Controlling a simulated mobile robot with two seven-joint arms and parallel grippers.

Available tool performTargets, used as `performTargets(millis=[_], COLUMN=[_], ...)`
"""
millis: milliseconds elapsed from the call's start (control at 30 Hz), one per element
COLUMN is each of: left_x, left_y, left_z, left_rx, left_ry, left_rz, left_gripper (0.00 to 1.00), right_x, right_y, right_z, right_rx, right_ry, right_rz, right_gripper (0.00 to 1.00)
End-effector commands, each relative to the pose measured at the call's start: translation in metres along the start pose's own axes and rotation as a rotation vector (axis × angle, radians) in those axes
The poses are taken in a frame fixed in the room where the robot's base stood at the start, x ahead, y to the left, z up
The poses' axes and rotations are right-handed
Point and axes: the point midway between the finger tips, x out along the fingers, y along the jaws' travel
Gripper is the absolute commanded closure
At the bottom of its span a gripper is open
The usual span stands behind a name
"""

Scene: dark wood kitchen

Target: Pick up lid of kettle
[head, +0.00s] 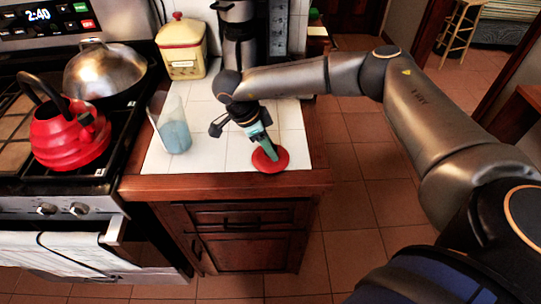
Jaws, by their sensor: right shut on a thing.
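The red kettle (66,138) stands on the stove at the left, with its dark handle arching up. A round red lid (270,160) is at the front right of the white tiled counter. My right gripper (265,146) points down over the lid, with its fingers at the lid's middle, shut on it. The lid lies on or just above the tiles; I cannot tell which. The fingers hide the lid's knob. My left gripper is not in view.
A clear container with blue contents (174,136) stands left of my right gripper. A cream canister with a red lid (181,50) and a dark coffee maker (238,30) stand at the back. A metal domed pan (104,72) sits on the stove. The wooden counter edge (225,187) runs along the front.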

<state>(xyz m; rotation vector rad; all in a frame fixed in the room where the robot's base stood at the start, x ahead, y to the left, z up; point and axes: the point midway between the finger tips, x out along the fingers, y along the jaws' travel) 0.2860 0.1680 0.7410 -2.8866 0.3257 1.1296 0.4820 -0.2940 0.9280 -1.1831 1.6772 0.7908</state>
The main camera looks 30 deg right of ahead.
Motion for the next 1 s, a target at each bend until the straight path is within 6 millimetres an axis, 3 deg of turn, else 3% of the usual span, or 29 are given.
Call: performTargets(millis=[167, 667, 867, 1000], left_x=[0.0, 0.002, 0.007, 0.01], left_y=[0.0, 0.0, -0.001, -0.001], left_z=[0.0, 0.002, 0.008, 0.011], left_rx=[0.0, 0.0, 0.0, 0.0], left_ry=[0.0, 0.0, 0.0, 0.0], left_rz=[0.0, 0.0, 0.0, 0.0], left_gripper=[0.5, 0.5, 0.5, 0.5], right_x=[0.0, -0.006, -0.031, -0.065], right_y=[0.0, -0.001, -0.001, 0.01], right_z=[0.0, -0.002, -0.011, 0.0], right_rx=[0.0, 0.001, 0.001, -0.004], right_ry=[0.0, -0.001, -0.004, -0.004], right_rz=[0.0, -0.001, -0.005, -0.007], right_gripper=[1.0, 1.0, 1.0, 1.0])
